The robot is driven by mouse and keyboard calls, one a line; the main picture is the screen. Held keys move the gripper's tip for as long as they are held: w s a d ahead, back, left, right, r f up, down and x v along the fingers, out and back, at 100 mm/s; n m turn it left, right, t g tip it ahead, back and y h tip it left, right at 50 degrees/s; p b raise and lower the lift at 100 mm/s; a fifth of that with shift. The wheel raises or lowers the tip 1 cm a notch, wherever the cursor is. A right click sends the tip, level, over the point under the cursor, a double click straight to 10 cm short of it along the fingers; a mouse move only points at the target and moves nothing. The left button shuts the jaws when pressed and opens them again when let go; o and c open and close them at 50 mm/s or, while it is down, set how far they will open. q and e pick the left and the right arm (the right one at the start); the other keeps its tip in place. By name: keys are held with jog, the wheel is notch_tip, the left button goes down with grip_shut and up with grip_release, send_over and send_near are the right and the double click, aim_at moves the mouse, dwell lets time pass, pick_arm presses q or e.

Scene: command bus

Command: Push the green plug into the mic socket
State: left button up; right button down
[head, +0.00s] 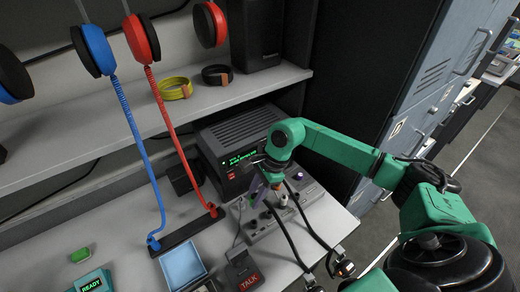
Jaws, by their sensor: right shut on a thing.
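My right arm comes in from the right and bends down over a grey panel (262,232) with knobs and sockets. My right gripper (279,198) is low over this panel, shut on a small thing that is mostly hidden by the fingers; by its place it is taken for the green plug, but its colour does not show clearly. I cannot tell whether it touches a socket. The mic socket cannot be made out at this size. My left gripper is not in view.
A black radio unit (236,150) with a green display stands behind the panel. A TALK box (245,277), a blue tray (183,265) and a READY box (93,283) stand in front and left. Headsets with blue (95,48) and red (141,40) earcups hang above the shelf (100,135).

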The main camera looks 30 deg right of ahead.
jog(key=shift+s+a+f+n, duration=0.3)
jog(key=shift+s+n, duration=0.1)
jog(key=shift+s, duration=0.1)
jog(key=shift+f, duration=0.3)
notch_tip(320, 180, down, 6)
jog(key=b, duration=0.4)
jog(key=shift+r, duration=0.2)
jog(key=shift+f, duration=0.15)
pick_arm(q)
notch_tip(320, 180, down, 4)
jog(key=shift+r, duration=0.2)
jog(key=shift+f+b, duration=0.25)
jog(key=shift+b, duration=0.15)
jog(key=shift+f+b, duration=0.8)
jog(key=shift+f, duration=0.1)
pick_arm(e)
jog(key=shift+f, duration=0.1)
